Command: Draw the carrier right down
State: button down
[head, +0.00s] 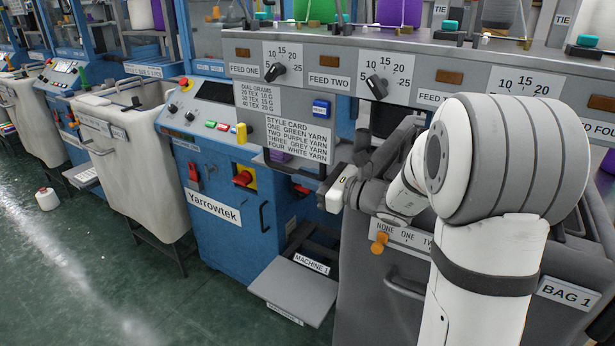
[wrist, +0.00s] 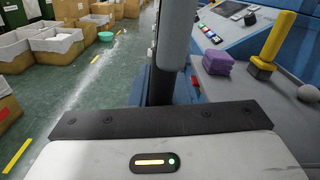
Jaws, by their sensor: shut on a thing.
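My gripper (head: 336,190) is in front of the blue Yarrowtek machine (head: 215,190), just left of the dark grey bag cart marked BAG 1 (head: 385,300). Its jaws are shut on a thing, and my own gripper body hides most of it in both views. I take it to be the carrier, but its shape and height cannot be made out. In the wrist view the dark gripper edge (wrist: 165,120) spans the picture, with a dark upright post (wrist: 166,50) just beyond it. I cannot tell whether the post touches the jaws.
A grey step plate marked MACHINE 1 (head: 295,290) juts out low, below my gripper. A pale bag cart (head: 135,150) is at left. Green floor (head: 110,290) is open there.

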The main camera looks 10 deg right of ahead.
jog(key=shift+f, duration=0.15)
jog(key=c, duration=1.4)
grip_release()
jog(key=v, duration=0.7)
jog(key=shift+s+d, duration=0.25)
jog(key=shift+s, duration=0.05)
